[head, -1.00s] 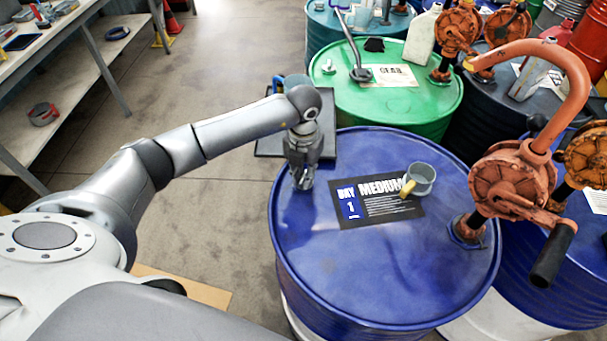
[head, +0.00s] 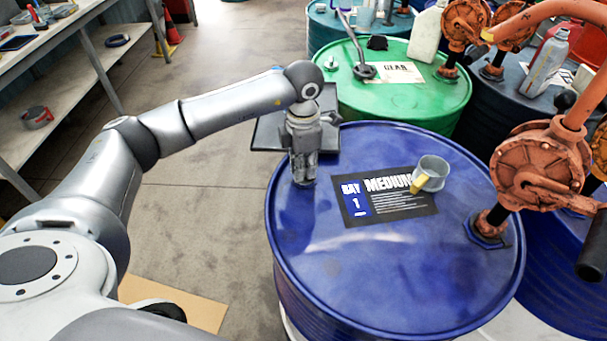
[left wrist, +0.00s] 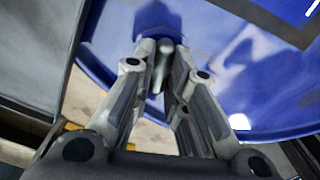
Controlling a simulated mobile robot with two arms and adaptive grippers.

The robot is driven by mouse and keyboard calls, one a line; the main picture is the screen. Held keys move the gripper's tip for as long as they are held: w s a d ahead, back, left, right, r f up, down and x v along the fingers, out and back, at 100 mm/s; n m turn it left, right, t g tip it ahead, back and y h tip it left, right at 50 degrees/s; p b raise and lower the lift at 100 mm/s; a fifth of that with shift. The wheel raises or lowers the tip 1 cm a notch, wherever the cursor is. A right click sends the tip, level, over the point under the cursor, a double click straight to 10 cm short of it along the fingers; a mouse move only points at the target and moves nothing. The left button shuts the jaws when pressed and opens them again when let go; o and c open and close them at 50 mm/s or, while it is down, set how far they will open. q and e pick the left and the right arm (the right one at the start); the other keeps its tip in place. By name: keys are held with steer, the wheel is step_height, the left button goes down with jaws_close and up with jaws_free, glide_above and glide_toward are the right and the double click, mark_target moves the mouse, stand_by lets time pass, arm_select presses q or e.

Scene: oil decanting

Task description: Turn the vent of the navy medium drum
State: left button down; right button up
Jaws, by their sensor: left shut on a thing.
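The navy medium drum (head: 395,270) stands upright in the middle of the head view, with a black "MEDIUM" label card on its lid. My left gripper (head: 303,180) points down at the far left part of the lid, close to the rim. In the left wrist view, the fingers (left wrist: 163,55) are closed around a small, pale metal vent (left wrist: 162,65) near the rim. The fingers cover most of the vent, and in the head view they hide it. My right gripper is in neither view.
A grey mug (head: 432,172) with a yellow handle stands on the lid by the card. An orange pump (head: 540,168) rises at the lid's right side. A green drum (head: 430,105) and a dark tray (head: 265,133) stand behind. The lid's front is clear.

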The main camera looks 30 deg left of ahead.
arm_select(q)
steer(key=m+b, duration=0.3)
steer(key=m, duration=0.1)
steer(key=shift+w+f+m, duration=0.1)
steer(key=shift+w+m, duration=0.05)
steer(key=shift+m, duration=0.15)
steer(key=shift+m+b, duration=1.05)
steer(key=shift+m, duration=0.35)
steer(key=shift+r, duration=0.2)
steer(key=c, duration=1.4)
jaws_free()
steer(key=shift+c, duration=0.2)
step_height(320, 180, up, 12)
steer(key=shift+f, duration=0.1)
